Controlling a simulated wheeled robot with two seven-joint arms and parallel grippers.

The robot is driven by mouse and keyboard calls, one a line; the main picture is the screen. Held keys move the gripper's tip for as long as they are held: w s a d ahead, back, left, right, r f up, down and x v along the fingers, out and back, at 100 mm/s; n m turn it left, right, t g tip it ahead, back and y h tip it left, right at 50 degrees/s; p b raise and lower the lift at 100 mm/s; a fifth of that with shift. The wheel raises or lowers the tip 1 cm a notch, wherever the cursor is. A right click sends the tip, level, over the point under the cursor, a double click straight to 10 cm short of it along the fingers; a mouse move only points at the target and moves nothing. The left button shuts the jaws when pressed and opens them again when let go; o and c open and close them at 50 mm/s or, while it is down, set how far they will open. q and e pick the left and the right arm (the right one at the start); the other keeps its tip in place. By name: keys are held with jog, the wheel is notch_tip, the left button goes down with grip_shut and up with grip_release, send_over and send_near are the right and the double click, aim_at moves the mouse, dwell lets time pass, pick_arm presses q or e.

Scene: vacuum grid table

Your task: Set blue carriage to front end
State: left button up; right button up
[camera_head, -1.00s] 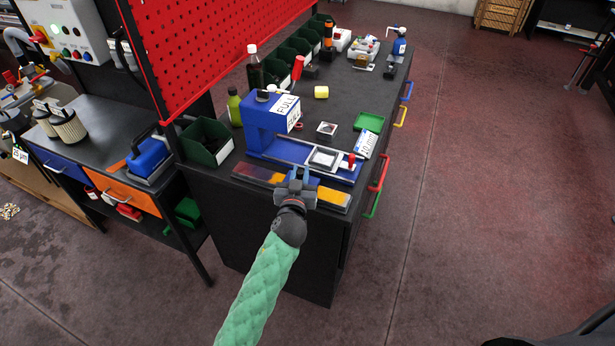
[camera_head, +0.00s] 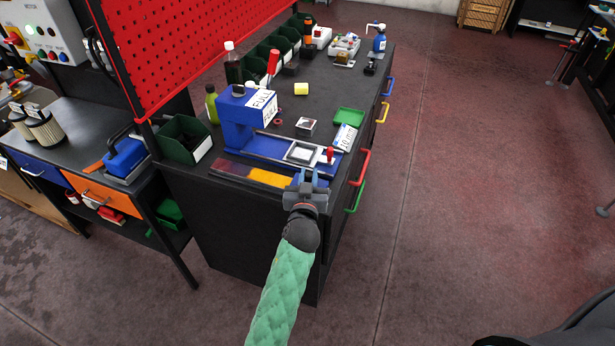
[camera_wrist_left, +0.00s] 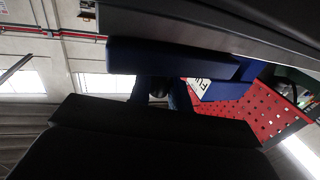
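A blue press-like machine (camera_head: 236,122) with a white "FULL" label stands on the black bench. Along its front edge runs a low strip with a dark red part and a yellow part (camera_head: 268,178). My left gripper (camera_head: 308,178) is at the right end of this strip, its fingers upright and apart. Blue shows at and between the fingers, apparently the blue carriage, mostly hidden by the gripper. In the left wrist view, the dark fingers frame a gap with a blue bar (camera_wrist_left: 170,55) near the upper one; grip contact cannot be told. My right gripper is not in view.
A framed white plate (camera_head: 302,152) and a red knob (camera_head: 330,154) sit just behind the gripper. A "10 mm" card (camera_head: 346,137) and green tray (camera_head: 349,116) lie beyond. A dark green bin (camera_head: 183,138) stands left. The floor right of the bench is clear.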

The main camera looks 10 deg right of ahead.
pick_arm(q)
jog(key=o, duration=0.4)
jog(key=shift+s+d, duration=0.15)
jog(key=shift+d, duration=0.15)
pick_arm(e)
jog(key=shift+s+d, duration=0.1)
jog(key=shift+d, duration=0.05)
pick_arm(q)
jog(key=shift+a, duration=0.1)
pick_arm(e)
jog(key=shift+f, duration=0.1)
pick_arm(q)
jog(key=shift+s+a, duration=0.15)
jog(key=shift+s, duration=0.1)
jog(key=b+v, duration=0.2)
jog(key=v, duration=0.5)
jog(key=shift+b, duration=0.4)
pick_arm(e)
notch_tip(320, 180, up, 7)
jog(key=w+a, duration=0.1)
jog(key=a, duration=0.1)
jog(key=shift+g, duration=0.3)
pick_arm(q)
jog(key=shift+s, duration=0.15)
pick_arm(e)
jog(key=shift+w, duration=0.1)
